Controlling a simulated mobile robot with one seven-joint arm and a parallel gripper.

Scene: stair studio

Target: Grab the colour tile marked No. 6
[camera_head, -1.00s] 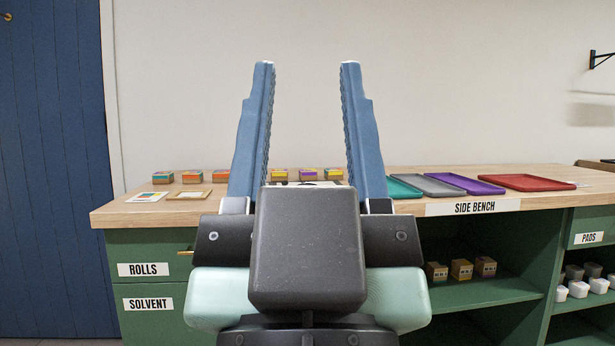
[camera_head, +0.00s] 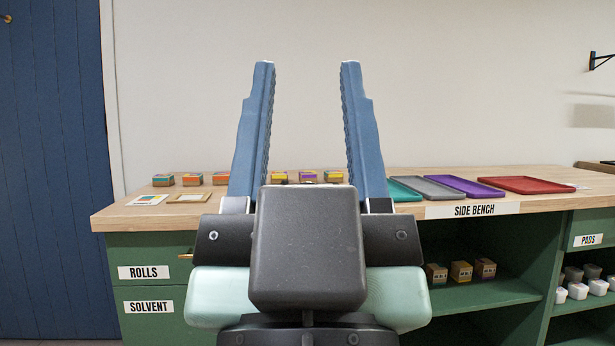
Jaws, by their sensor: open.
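My gripper (camera_head: 307,65) is open and empty, its two blue fingers pointing up in front of the side bench (camera_head: 540,200). Several small box-like tiles with coloured tops stand in a row on the bench: a teal-and-orange one (camera_head: 163,180), an orange one (camera_head: 193,179), a red-orange one (camera_head: 221,178), then a yellow one (camera_head: 279,177), a purple-topped one (camera_head: 308,177) and a yellow-topped one (camera_head: 334,176) between the fingers. No number can be read on any of them, so I cannot tell which is No. 6. My gripper hides part of the row.
Flat trays lie on the bench's right: teal (camera_head: 403,191), grey (camera_head: 426,188), purple (camera_head: 464,186) and red (camera_head: 525,185). A card (camera_head: 148,200) and a small frame (camera_head: 188,198) lie at the left. Boxes (camera_head: 460,271) and white pots (camera_head: 578,290) stand on shelves below. A blue door (camera_head: 50,170) is at the left.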

